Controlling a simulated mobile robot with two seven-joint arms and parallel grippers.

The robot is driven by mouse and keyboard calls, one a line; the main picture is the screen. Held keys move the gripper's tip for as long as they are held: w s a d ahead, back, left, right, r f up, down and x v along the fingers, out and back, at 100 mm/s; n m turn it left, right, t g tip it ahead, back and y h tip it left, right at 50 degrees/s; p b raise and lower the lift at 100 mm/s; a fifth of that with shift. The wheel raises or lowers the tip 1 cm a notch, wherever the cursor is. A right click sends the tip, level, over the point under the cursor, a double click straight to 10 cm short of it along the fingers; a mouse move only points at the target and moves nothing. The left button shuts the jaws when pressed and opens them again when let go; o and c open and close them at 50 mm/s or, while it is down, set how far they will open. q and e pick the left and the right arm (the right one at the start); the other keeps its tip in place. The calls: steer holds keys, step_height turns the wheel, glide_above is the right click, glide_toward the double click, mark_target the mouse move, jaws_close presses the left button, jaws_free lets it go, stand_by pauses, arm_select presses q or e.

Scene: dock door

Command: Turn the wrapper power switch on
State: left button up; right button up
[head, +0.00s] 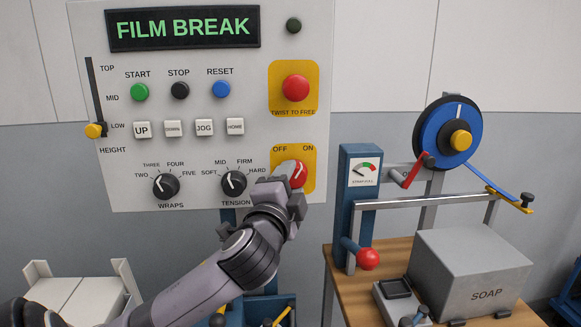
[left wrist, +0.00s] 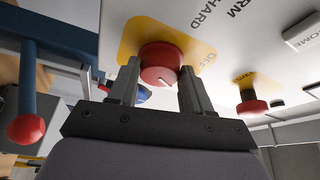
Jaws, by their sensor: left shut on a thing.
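The wrapper power switch is a round red knob (head: 299,170) on a yellow plate (head: 308,183) at the lower right of the control panel, under the OFF and ON labels. Its white mark leans up and right, toward ON. My left gripper (head: 292,180) reaches it from below left and partly covers it. In the left wrist view the two fingers (left wrist: 158,88) are closed on opposite sides of the red knob (left wrist: 166,60). The OFF label shows beside it there, while ON is hidden. My right gripper is not in view.
The panel screen (head: 184,28) reads FILM BREAK in green. A red twist-to-free button (head: 296,88) is above the switch, and the TENSION dial (head: 233,183) is left of it. A strapping stand with a red-ended lever (head: 368,259) and a SOAP box (head: 470,275) are at right.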

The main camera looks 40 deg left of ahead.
arm_select(q)
steer(key=shift+r+m+g+h+p, duration=0.15)
steer(key=shift+m+g+h+p, duration=0.2)
steer(key=shift+m, duration=1.05)
steer(key=o, duration=1.1)
steer(key=shift+c, duration=0.2)
